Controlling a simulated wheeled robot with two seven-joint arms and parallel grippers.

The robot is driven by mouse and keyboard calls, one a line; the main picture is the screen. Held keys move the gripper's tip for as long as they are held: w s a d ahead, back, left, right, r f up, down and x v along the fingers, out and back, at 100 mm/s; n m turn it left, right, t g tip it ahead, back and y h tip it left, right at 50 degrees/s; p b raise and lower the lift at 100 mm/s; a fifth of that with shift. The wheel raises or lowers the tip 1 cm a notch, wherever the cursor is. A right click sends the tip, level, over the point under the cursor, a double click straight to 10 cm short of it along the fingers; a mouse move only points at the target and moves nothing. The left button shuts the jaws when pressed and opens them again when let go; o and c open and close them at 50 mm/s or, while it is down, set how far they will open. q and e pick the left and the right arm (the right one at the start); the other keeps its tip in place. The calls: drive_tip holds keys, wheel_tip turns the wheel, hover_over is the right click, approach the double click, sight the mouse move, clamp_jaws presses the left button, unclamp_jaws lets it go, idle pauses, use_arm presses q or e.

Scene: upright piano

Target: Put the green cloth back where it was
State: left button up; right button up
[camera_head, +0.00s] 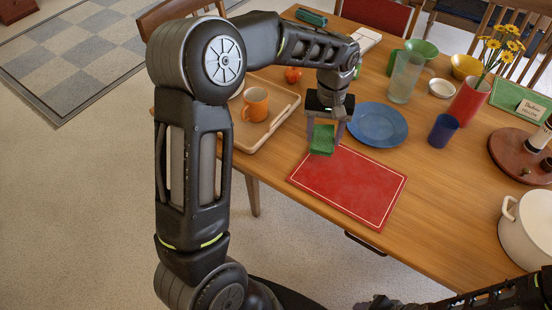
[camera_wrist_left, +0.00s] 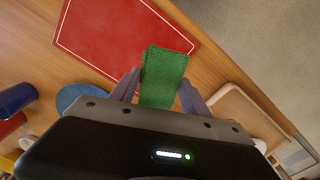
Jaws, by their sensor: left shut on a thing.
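The green cloth (camera_head: 321,141) is a small folded piece held in my left gripper (camera_head: 323,122), over the far left corner of the red placemat (camera_head: 350,188). In the left wrist view the cloth (camera_wrist_left: 162,78) sits between the two fingers of the gripper (camera_wrist_left: 160,88), and the red placemat (camera_wrist_left: 125,35) lies beyond it. I cannot tell whether the cloth touches the mat or table. My right arm shows at the bottom right of the head view, but its fingertips cannot be made out.
A blue plate (camera_head: 377,124) is right of the gripper. A wooden tray (camera_head: 285,108) with an orange mug (camera_head: 256,104) is left. A dark blue cup (camera_head: 443,130), a red vase (camera_head: 468,103) with yellow flowers and a white pot (camera_head: 530,225) stand further right. Bare table lies right of the placemat.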

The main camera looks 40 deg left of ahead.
use_arm(q)
drive_tip(key=s+a+f+n+b, duration=0.1)
drive_tip(key=s+a+f+n, duration=0.1)
drive_tip(key=a+n, duration=1)
drive_tip(key=shift+s+a+f+n, duration=0.2)
drive_tip(key=shift+s+n, duration=0.4)
drive_tip(key=shift+s, duration=0.2)
drive_tip(key=shift+f, duration=0.15)
hover_over(277, 159)
wheel_tip(277, 159, down, 6)
drive_tip(key=shift+p, duration=0.35)
drive_tip(key=shift+f, duration=0.1)
wheel_tip(277, 159, down, 3)
drive_tip(key=shift+f, duration=0.3)
